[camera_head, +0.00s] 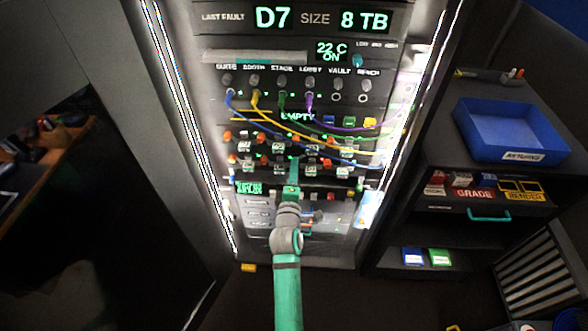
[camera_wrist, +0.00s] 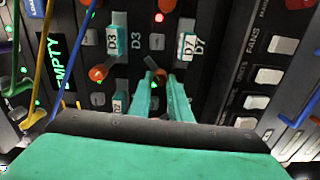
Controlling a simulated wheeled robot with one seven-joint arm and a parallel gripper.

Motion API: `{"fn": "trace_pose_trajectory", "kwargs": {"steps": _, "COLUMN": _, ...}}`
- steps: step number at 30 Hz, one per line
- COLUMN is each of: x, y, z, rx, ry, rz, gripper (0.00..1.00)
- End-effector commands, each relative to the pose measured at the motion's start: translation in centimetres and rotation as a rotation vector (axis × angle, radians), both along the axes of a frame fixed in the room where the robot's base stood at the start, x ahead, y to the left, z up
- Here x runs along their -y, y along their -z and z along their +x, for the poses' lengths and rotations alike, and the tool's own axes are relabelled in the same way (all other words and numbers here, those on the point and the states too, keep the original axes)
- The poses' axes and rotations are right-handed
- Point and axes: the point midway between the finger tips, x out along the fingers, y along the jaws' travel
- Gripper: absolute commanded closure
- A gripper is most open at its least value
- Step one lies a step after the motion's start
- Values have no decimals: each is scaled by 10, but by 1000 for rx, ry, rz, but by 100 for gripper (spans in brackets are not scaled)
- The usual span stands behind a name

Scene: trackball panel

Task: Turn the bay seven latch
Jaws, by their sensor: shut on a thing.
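The bay seven latch is a small orange knob (camera_wrist: 160,77) in the wrist view, just below the D7 label (camera_wrist: 187,45). My gripper (camera_wrist: 163,82) has its two green fingers on either side of this knob and is shut on it. The fingers hide part of the knob, so its angle is unclear. In the head view my gripper (camera_head: 293,164) reaches the drive rows of the rack, and the latch itself cannot be made out behind it.
Another orange latch (camera_wrist: 97,73) sits beside the D3 label (camera_wrist: 113,42). Blue and yellow cables (camera_wrist: 70,40) hang across the panel at left in the wrist view. A display (camera_head: 272,18) reads D7. A blue tray (camera_head: 462,118) stands on the right-hand shelf.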

Motion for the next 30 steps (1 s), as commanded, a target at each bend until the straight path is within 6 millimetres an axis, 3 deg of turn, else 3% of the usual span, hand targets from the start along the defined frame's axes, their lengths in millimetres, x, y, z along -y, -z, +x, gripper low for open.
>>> {"fn": "trace_pose_trajectory", "kwargs": {"steps": 21, "x": -1, "y": 1, "z": 0, "rx": -2, "ry": -1, "rz": -78, "gripper": 100}}
{"fn": "trace_pose_trajectory", "kwargs": {"steps": 22, "x": -1, "y": 1, "z": 0, "rx": -2, "ry": -1, "rz": -78, "gripper": 80}}
{"fn": "trace_pose_trajectory", "kwargs": {"steps": 24, "x": -1, "y": 1, "z": 0, "rx": -2, "ry": -1, "rz": -78, "gripper": 64}}
{"fn": "trace_pose_trajectory", "kwargs": {"steps": 30, "x": 0, "y": 1, "z": 0, "rx": -1, "ry": -1, "rz": -77, "gripper": 64}}
